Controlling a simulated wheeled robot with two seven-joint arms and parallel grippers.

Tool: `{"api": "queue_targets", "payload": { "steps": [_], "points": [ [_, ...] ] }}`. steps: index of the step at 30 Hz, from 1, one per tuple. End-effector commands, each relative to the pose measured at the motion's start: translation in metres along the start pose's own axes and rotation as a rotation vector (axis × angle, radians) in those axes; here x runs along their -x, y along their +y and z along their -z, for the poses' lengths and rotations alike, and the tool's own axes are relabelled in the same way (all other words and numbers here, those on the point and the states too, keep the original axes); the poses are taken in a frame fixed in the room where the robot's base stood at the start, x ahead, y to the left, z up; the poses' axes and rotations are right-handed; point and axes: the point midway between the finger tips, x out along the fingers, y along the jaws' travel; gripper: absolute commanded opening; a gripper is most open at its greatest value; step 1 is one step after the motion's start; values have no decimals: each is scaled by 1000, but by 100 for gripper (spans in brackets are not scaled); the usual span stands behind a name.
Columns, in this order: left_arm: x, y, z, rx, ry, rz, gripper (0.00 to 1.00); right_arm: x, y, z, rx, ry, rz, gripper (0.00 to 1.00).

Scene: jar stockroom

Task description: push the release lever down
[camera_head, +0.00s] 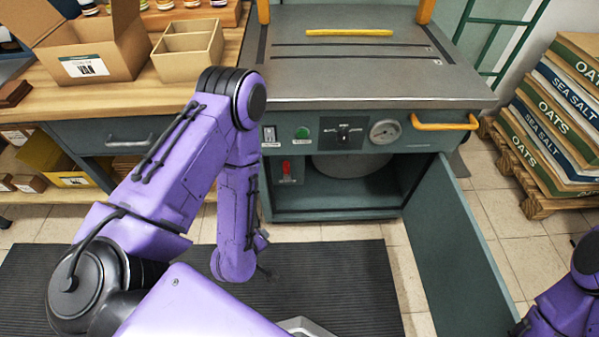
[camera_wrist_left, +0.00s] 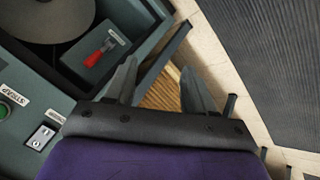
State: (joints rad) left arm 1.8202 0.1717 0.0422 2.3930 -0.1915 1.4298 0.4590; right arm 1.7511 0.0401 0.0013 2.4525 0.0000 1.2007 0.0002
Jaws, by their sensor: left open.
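The release lever (camera_head: 286,167) is a small red handle on a grey plate inside the open bay of the dark green machine, at its upper left. In the left wrist view the red lever (camera_wrist_left: 97,55) lies left of the fingers, with a pale end piece at its upper right. My left gripper (camera_wrist_left: 158,80) is open, with two dark, empty fingers spread apart from the lever. In the head view the purple left arm mostly hides this gripper, low in front of the bay. My right gripper is out of view; only part of its arm shows at lower right.
The cabinet door (camera_head: 458,245) stands open on the right. Above the bay are a green button (camera_head: 302,132), a dial (camera_head: 343,134), a gauge (camera_head: 384,131) and an orange handle (camera_head: 444,126). A black mat (camera_head: 335,285) covers the floor. Sacks (camera_head: 560,110) are stacked far right.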

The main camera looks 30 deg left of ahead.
Motion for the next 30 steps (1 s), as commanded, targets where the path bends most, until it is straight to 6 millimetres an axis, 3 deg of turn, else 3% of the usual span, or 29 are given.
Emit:
{"api": "queue_targets", "payload": {
  "steps": [1, 3, 7, 12, 15, 18, 23, 30],
  "points": [
    [-58, 2, -15, 214, 30, -97, 54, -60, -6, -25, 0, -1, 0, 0],
    [-95, 27, -12, 549, 43, -254, 54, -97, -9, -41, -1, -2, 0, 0],
    [-147, 68, 3, 1164, -25, -560, 54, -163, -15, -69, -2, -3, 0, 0],
    [-178, 98, 35, 1792, -245, -900, 54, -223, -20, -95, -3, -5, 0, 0],
    [-181, 106, 49, 2002, -370, -1020, 54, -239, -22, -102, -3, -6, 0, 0],
    [-180, 111, 59, 2102, -443, -1078, 54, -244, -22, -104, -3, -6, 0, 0],
    [-189, 124, 73, 2126, -460, -1094, 54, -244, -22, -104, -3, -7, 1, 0],
    [-222, 155, 103, 2122, -458, -1091, 54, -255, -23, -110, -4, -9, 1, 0]
  ]
}}
